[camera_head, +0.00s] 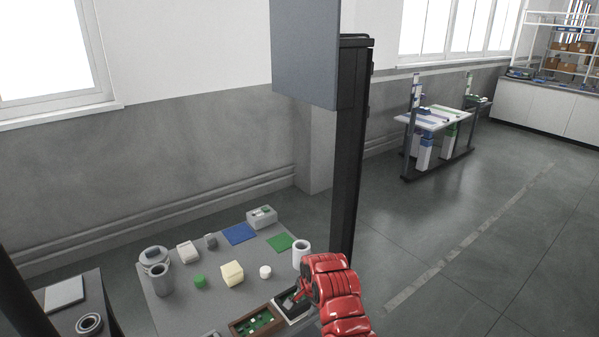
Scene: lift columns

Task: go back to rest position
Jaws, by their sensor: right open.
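My right gripper (292,301) is at the front right of the grey table, at the end of my red right arm. It is small in view and sits over or in a small dark tray with a pale rim (279,302). Its jaws are open, and I see nothing held between them. The red wrist hides part of the table's right edge. My left gripper is not in view.
The grey table (213,285) bears a yellow block (231,273), a green cylinder (199,281), a white cup (302,254), blue (239,234) and green mats (280,243), and a brown tray (256,321). A black column (349,150) rises behind.

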